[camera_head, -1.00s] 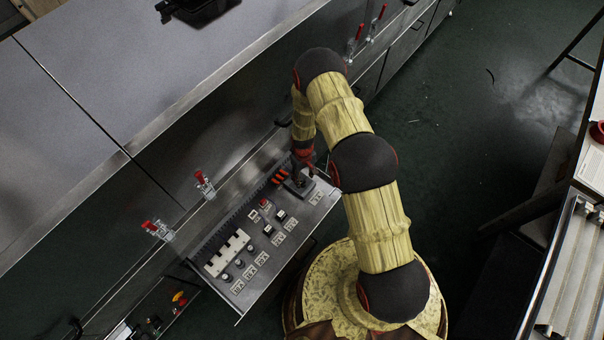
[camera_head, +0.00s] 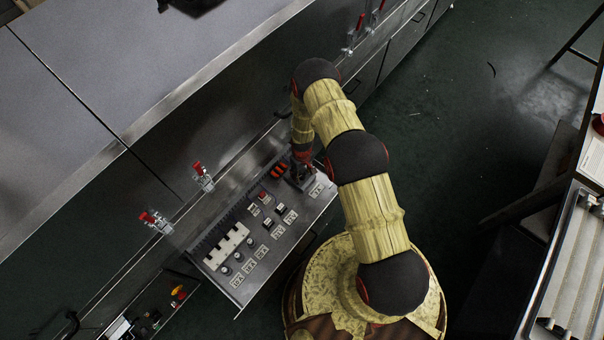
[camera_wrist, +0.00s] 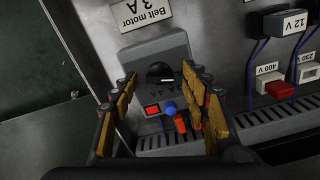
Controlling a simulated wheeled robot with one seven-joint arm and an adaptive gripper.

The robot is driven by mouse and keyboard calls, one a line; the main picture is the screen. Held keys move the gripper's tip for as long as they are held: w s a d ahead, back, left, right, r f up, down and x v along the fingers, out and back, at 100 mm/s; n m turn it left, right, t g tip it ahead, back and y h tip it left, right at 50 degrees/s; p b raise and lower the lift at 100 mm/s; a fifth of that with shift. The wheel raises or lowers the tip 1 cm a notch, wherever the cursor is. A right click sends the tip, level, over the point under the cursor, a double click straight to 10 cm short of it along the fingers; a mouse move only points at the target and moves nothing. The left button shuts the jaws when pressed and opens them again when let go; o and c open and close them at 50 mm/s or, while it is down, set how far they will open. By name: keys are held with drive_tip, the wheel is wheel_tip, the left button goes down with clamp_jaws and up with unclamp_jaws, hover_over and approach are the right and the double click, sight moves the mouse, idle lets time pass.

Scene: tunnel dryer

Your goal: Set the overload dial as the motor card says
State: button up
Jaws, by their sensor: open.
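The wrist view shows the overload relay, a grey block (camera_wrist: 172,47), with a dark round dial (camera_wrist: 158,70) on its face. Small figures stand around the dial; its exact setting is too small to read. Below it are a red button (camera_wrist: 152,109) and a blue button (camera_wrist: 170,107). The motor card (camera_wrist: 140,12), upside down above the relay, reads "Belt motor 3 A". My gripper (camera_wrist: 158,75) is open, with one yellow finger on each side of the dial. I cannot tell whether they touch it. In the head view my gripper (camera_head: 300,178) hides most of the relay.
The metal panel (camera_head: 238,292) carries a white terminal block (camera_head: 226,246), several knobs and labels. Close on the right in the wrist view are a red 400 V part (camera_wrist: 278,88), a white 230 V part (camera_wrist: 308,73) and blue wires. Red-handled clamps (camera_head: 202,176) stand behind the panel.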

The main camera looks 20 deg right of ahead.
drive_tip(key=shift+c, duration=0.2)
drive_tip(key=c, duration=1.1)
